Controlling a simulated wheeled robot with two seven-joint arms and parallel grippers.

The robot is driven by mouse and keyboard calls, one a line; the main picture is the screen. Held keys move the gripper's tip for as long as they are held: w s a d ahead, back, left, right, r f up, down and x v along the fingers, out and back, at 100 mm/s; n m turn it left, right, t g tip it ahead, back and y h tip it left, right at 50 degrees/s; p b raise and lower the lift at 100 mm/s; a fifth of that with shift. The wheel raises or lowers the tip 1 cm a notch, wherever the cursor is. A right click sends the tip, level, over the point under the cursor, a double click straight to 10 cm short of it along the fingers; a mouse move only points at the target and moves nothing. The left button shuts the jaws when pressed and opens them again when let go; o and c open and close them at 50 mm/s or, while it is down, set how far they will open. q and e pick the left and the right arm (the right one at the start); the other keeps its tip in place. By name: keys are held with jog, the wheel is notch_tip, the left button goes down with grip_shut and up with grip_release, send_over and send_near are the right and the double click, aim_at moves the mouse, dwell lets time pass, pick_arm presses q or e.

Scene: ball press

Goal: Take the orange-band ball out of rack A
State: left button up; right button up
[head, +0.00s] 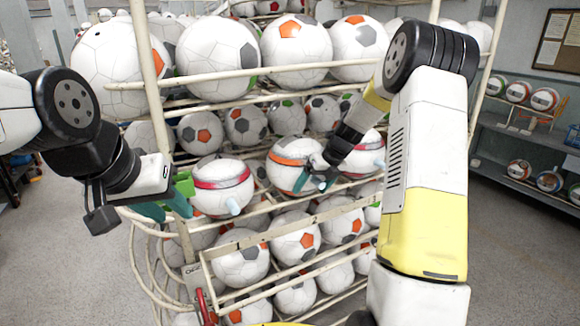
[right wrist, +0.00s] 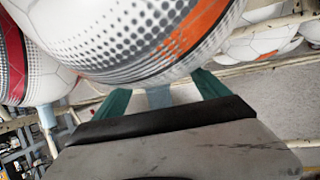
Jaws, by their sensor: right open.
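The orange-band ball (head: 287,173) sits on a middle row of the tubular metal rack (head: 262,197). It is white with an orange stripe and fills the top of the right wrist view (right wrist: 140,35), where grey dots also show. My right gripper (head: 322,180) is open at the ball's right side; its teal fingers (right wrist: 160,95) reach under or against the ball, and contact is unclear. A red-band ball (head: 221,180) sits to the left in the same row. My left gripper (head: 172,198) appears open and empty beside the red-band ball.
Football-patterned balls fill the rows above (head: 297,47) and below (head: 295,238). Another banded ball (head: 364,160) sits partly behind my right arm. Pale blue pegs (head: 233,207) stand at the row's front. Shelves with balls (head: 535,140) stand at the right; the grey floor (head: 520,250) there is clear.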

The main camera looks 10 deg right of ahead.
grip_shut()
jog(key=shift+w+r, duration=0.1)
jog(key=shift+r, duration=0.05)
dwell(1.2)
